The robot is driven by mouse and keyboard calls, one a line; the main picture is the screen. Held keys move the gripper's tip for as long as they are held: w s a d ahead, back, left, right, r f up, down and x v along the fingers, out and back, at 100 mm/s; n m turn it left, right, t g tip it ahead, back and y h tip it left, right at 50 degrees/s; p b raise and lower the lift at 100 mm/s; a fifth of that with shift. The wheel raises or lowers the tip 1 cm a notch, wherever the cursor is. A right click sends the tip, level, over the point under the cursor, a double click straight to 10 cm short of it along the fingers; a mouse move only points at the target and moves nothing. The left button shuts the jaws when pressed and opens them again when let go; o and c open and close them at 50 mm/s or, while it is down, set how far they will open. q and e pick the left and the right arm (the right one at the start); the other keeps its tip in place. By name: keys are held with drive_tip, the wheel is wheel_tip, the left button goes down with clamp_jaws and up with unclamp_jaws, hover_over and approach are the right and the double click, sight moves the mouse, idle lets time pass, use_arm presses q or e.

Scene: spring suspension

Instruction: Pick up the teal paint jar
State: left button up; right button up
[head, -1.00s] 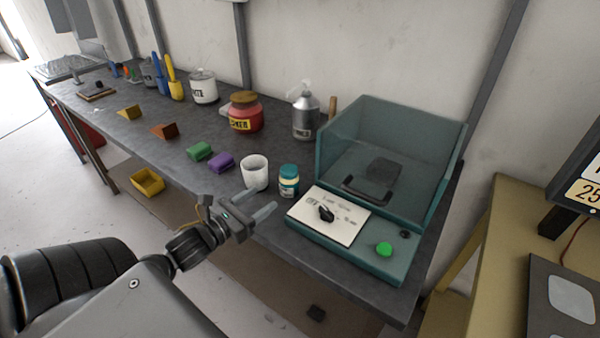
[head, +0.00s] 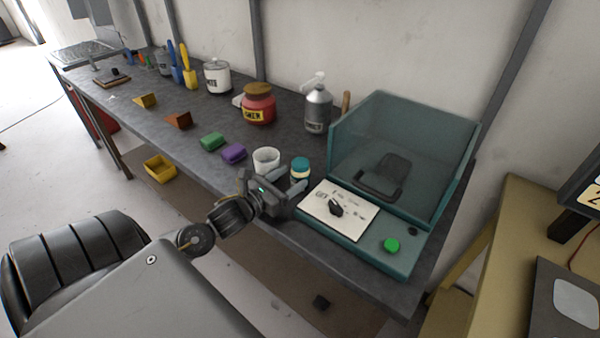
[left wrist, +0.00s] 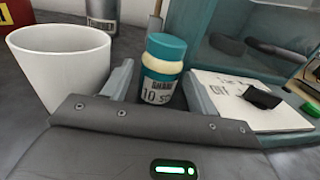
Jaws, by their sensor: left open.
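The teal paint jar (head: 300,169) has a teal lid and a pale label. It stands upright on the bench between a white cup and the teal machine. In the left wrist view the jar (left wrist: 162,75) shows between the two open fingers, its lower part hidden by my gripper's body. My left gripper (head: 289,183) is open at the bench's front edge, low and right at the jar. I cannot tell whether a finger touches it. My right gripper is not in view.
The white cup (head: 266,160) stands close to the left of the jar, and the teal machine (head: 365,245) with its panel stands close to the right. Green (head: 212,141) and purple (head: 233,153) blocks lie farther left. A grey bottle (head: 318,106) and red jar (head: 258,104) stand behind.

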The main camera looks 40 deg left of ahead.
sight(299, 162)
use_arm(q)
drive_tip(key=w, duration=0.2)
drive_tip(key=w+p, duration=0.1)
drive_tip(key=w, duration=0.1)
drive_tip(key=shift+d, duration=0.3)
drive_tip(key=shift+c, duration=0.5)
drive_tip(key=shift+r, duration=0.1)
drive_tip(key=c, duration=0.8)
drive_tip(key=shift+r, duration=0.1)
drive_tip(key=shift+r+p, duration=0.3)
drive_tip(key=shift+p, duration=0.05)
wheel_tip(299, 162, up, 3)
drive_tip(key=p, duration=0.2)
drive_tip(key=shift+a+r+p, duration=0.1)
drive_tip(key=shift+r+p, duration=0.05)
drive_tip(key=shift+p, duration=0.25)
drive_tip(key=s+a+r+p, duration=0.4)
drive_tip(key=s+a+p, duration=0.1)
drive_tip(key=s+a+r+p, duration=0.4)
drive_tip(key=a+r, duration=0.1)
drive_tip(key=shift+s+p, duration=0.35)
drive_tip(key=shift+p, duration=0.05)
